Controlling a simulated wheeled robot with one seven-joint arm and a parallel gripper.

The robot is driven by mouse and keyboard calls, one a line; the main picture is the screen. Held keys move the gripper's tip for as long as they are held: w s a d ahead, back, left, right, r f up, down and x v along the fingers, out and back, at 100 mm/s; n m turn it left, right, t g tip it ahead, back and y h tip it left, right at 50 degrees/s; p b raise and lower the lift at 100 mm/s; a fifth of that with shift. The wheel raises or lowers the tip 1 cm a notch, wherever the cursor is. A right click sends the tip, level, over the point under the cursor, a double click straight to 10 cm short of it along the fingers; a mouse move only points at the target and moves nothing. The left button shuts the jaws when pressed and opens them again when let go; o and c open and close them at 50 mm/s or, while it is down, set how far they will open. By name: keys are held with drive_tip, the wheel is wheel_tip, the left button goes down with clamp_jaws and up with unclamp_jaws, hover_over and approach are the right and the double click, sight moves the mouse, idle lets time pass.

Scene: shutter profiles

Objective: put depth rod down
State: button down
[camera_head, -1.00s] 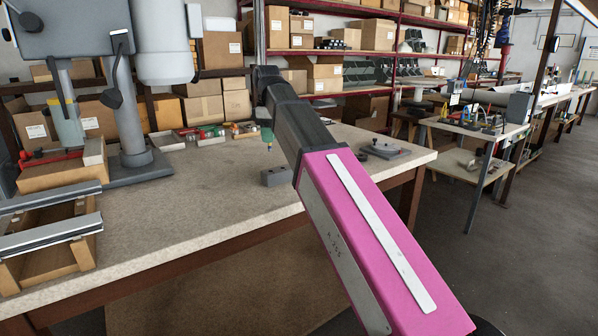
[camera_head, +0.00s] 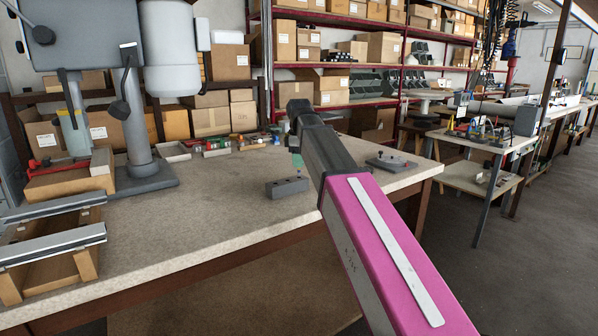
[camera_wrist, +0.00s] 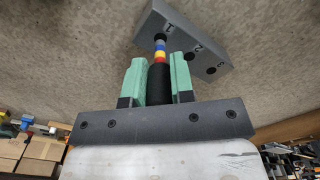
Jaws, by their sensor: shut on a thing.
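My gripper (camera_wrist: 158,64) has two green fingers, shut on the depth rod (camera_wrist: 159,78). The rod has a black body and yellow, red and blue bands toward a grey tip. In the wrist view the tip lies over the numbered end hole of a grey block (camera_wrist: 201,55); I cannot tell whether it is inside the hole. The block's other two holes look empty. In the head view the grey block (camera_head: 287,187) sits on the workbench, and a green finger (camera_head: 297,160) shows just above it. My arm hides most of the gripper and the rod there.
The workbench (camera_head: 215,205) has free room left of the block. A drill press (camera_head: 140,130) stands at the left, with a wooden frame with metal rails (camera_head: 50,240) in front. A grey fixture (camera_head: 391,163) lies right of my arm. Small trays (camera_head: 215,147) line the back.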

sight(299, 170)
drive_tip(key=shift+f, duration=1.9)
drive_tip(key=shift+f, duration=0.1)
drive_tip(key=c, duration=1)
unclamp_jaws()
wheel_tip(299, 170, up, 12)
drive_tip(key=shift+r, duration=0.15)
